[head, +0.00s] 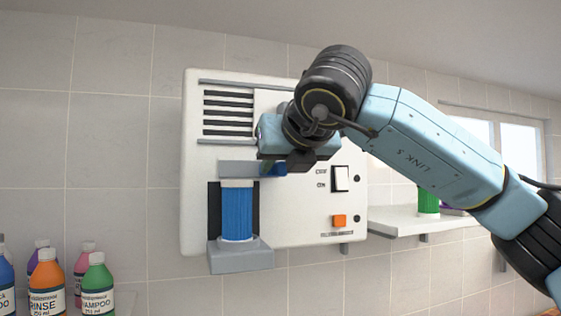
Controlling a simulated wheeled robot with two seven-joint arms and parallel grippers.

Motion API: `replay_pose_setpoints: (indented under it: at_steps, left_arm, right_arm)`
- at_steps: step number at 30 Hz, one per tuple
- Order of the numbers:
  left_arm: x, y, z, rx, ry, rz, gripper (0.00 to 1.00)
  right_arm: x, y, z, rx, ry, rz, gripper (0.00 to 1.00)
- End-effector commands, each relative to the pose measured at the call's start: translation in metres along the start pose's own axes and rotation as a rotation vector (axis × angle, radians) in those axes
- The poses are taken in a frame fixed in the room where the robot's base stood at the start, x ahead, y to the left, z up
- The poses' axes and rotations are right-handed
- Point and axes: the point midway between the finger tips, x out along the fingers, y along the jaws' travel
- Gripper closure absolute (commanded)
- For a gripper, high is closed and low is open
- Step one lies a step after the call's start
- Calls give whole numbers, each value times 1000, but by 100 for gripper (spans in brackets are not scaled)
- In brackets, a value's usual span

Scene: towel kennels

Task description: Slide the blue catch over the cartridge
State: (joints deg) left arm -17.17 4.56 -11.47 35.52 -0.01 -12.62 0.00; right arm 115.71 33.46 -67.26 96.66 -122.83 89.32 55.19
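The blue ribbed cartridge (237,213) stands upright in the recess of the white wall unit (300,222), between a grey holder (240,257) below and a grey bar (234,168) above. The blue catch (273,170) shows as a small dark blue piece at the right end of the bar, above and to the right of the cartridge. My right gripper (286,163) is at the catch. Its dark finger lies close against the catch's right side; the other finger and any contact are hidden by my wrist. My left gripper is out of view.
The unit has a vent (228,113) at upper left, a white rocker switch (341,178) and an orange button (339,221). A wall shelf (400,221) at right holds a green cartridge (428,201) and something purple. Several bottles, one orange (47,275), stand at lower left.

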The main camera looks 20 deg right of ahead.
Motion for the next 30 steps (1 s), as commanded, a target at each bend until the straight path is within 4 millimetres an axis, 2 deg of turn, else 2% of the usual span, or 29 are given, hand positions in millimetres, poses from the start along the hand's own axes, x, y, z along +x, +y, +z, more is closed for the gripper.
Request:
replay_pose_setpoints:
  at_steps: [1,6,13,21,24,30]
  left_arm:
    - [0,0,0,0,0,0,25]
    - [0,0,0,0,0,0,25]
    - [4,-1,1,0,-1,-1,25]
    - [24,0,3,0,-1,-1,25]
    - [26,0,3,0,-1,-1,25]
    - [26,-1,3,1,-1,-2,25]
  right_arm:
    - [0,0,0,0,0,-1,80]
    - [0,0,0,0,0,-1,100]
    - [0,7,-1,0,-1,1,100]
    - [0,52,-1,0,-2,3,100]
    - [0,62,-1,0,-2,2,100]
    - [-1,66,1,0,-3,3,100]
